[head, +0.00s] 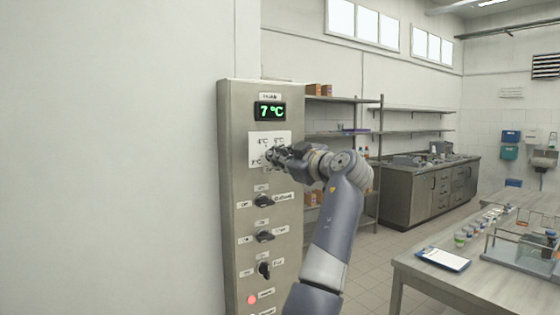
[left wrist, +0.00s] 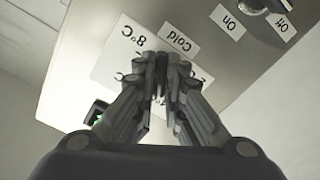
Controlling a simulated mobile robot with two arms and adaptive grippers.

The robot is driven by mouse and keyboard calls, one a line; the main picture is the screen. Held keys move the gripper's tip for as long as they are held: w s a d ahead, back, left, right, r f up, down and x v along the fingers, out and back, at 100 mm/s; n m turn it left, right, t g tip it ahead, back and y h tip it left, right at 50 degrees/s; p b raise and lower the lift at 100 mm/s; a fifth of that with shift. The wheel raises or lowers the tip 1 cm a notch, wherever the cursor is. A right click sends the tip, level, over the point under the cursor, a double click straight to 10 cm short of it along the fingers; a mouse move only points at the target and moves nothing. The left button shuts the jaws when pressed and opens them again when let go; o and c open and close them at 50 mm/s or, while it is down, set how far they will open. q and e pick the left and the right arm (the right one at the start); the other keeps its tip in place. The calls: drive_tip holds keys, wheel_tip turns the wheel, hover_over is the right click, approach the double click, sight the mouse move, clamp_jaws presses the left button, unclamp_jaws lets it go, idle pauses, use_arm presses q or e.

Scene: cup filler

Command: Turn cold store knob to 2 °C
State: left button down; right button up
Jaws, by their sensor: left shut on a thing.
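A steel control panel (head: 226,200) stands against the wall in the head view. Its green display (head: 270,111) reads 7 °C. Below it is a white dial plate (head: 256,139) with temperature marks, 4 °C among them. My left gripper (head: 273,156) is at this plate, its fingers shut on the cold store knob, which they hide almost wholly. In the left wrist view the fingers (left wrist: 167,72) close in front of the same plate (left wrist: 117,57), near the "Cold" label (left wrist: 179,39) and the 8 °C mark. The knob's pointer cannot be made out. My right gripper is not in view.
Lower on the panel are several black switches, such as the upper one (head: 263,202), and a red lamp (head: 252,299). Shelves (head: 345,132) stand behind. A steel table (head: 500,283) with a clipboard (head: 443,259) and small cups is at the right.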

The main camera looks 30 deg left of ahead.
use_arm(q)
drive_tip(key=n, duration=0.3)
drive_tip(key=n+b, duration=0.1)
drive_tip(key=n, duration=0.7)
drive_tip(key=shift+r, duration=0.25)
drive_tip(key=shift+n, duration=0.5)
drive_tip(key=c, duration=1.9)
unclamp_jaws()
drive_tip(key=shift+c, duration=0.2)
drive_tip(key=shift+o, duration=1.3)
drive_tip(key=shift+a, duration=0.1)
drive_tip(key=shift+f, duration=0.2)
drive_tip(key=v, duration=1.2)
drive_tip(key=shift+a, duration=0.1)
